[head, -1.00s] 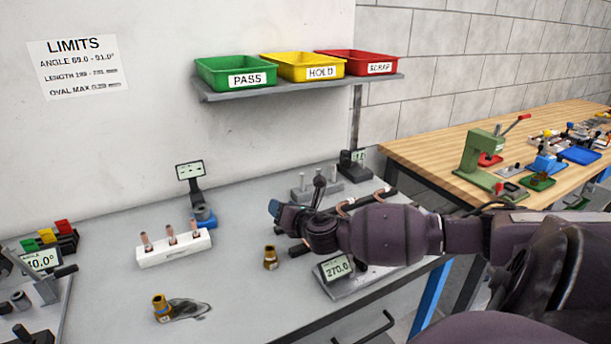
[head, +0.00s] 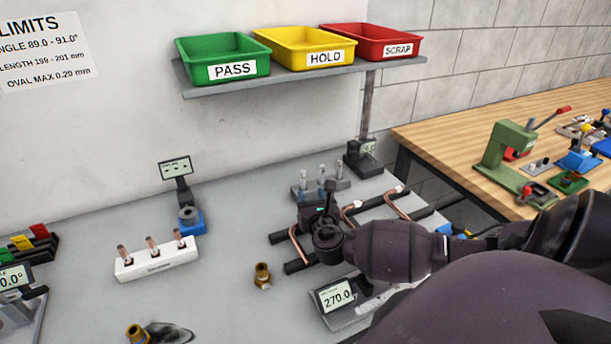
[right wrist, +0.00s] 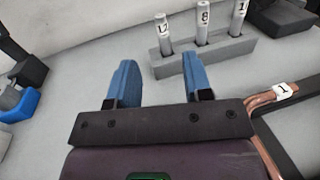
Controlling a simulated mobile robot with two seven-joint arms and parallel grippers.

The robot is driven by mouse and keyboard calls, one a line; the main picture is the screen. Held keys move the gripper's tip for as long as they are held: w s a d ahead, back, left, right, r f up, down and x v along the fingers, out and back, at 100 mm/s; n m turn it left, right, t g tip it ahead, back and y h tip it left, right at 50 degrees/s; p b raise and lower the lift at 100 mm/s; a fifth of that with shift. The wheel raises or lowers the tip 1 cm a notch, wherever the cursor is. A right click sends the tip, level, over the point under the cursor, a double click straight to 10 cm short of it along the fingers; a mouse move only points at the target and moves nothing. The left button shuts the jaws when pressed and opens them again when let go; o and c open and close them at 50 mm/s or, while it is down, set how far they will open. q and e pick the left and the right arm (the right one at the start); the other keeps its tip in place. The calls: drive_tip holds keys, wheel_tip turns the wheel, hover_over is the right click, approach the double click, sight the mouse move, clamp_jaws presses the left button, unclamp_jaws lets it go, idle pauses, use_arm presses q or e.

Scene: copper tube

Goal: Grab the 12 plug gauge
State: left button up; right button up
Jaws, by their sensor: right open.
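The 12 plug gauge (right wrist: 163,36) is a grey pin with a "12" label, upright in the left place of a grey holder block (right wrist: 205,56) in the right wrist view. Beside it stand the 8 gauge (right wrist: 203,22) and a third gauge (right wrist: 239,18), whose label is cut off. In the head view the holder (head: 325,190) stands behind my right gripper (head: 318,212). In the right wrist view my right gripper (right wrist: 160,76) is open and empty, its blue fingers apart and short of the 12 gauge. My left gripper is not in view.
Copper tubes (head: 398,207) lie on dark rails beside and under my right gripper. A shelf with PASS (head: 222,60), HOLD and SCRAP bins hangs above.

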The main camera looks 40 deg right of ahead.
sight(304, 173)
drive_tip(key=shift+x, duration=2.75)
drive_tip(key=shift+r+x, duration=0.15)
drive_tip(key=shift+x, duration=1.2)
drive_tip(key=shift+r+x, duration=0.2)
drive_tip(key=shift+x, duration=1.15)
drive_tip(key=shift+d, duration=0.1)
drive_tip(key=shift+c, duration=0.4)
clamp_jaws()
wheel_tip(304, 173, up, 10)
drive_tip(key=shift+r+p, duration=0.1)
drive_tip(key=shift+p, duration=0.6)
